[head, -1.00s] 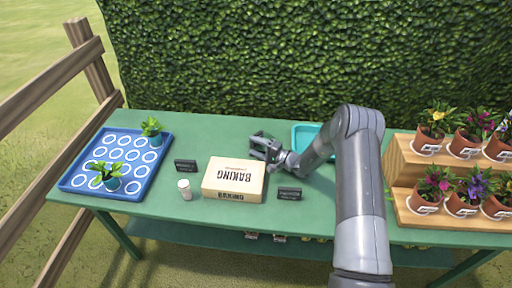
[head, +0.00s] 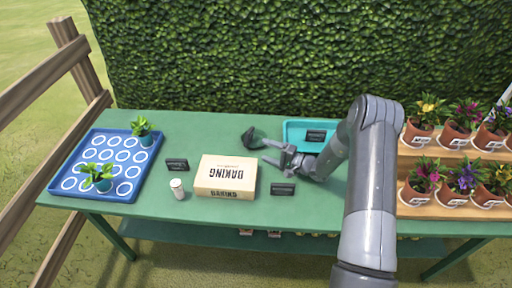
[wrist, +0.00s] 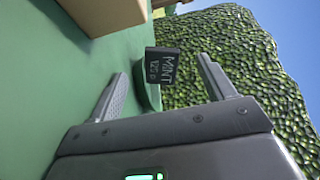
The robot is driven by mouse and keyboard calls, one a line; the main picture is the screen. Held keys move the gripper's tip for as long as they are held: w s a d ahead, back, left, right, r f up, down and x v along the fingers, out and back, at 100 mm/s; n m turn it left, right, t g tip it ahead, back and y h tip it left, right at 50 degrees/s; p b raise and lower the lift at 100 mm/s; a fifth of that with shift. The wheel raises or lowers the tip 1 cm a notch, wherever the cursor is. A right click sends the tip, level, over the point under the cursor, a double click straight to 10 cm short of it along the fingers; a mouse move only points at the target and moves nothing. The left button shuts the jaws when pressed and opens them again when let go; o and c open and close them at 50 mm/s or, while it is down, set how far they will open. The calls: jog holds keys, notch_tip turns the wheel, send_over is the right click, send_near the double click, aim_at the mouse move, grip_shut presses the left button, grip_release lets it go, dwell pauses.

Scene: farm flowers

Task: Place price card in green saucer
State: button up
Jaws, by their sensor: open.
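The dark price card (head: 249,136), reading MINT in the wrist view (wrist: 162,66), stands tilted at the small dark green saucer (head: 258,143). The saucer shows partly behind and below the card in the wrist view (wrist: 152,98). The card looks to be in the saucer, but its contact with the bottom is hidden. My gripper (head: 267,152) is open and empty, just right of and nearer than the saucer. In the wrist view the card appears between my fingertips (wrist: 163,69), apart from them.
A baking box (head: 226,174) lies in front, with a white cup (head: 178,188) and two more cards (head: 177,164) (head: 283,188) near it. A teal tray (head: 294,128) holds another card (head: 316,135). A blue tray (head: 60,172) is left; potted flowers (head: 417,136) are right.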

jog(key=shift+v, duration=1.35)
jog(key=s+a+r+n+g+h, duration=0.1)
jog(key=s+r+n+g+h, duration=0.25)
jog(key=s+r, duration=0.55)
jog(key=s+r+n+g+h, duration=0.2)
jog(key=s+r+g, duration=0.3)
jog(key=r, duration=0.6)
jog(key=s+d+r+t+h, duration=0.2)
jog(key=s+d+r+h, duration=0.1)
jog(key=s, duration=0.4)
jog(key=s+d+r+t+h, duration=0.2)
jog(key=s+d+r+h, duration=0.2)
jog(key=s, duration=0.4)
jog(key=s+d+r+t+h, duration=0.3)
jog(key=s+d+r+h, duration=0.1)
jog(key=s+d, duration=0.3)
jog(key=shift+s+d+r+m, duration=0.2)
jog(key=shift+s+r+m, duration=0.25)
jog(key=shift+s+r, duration=0.25)
jog(key=shift+c, duration=0.2)
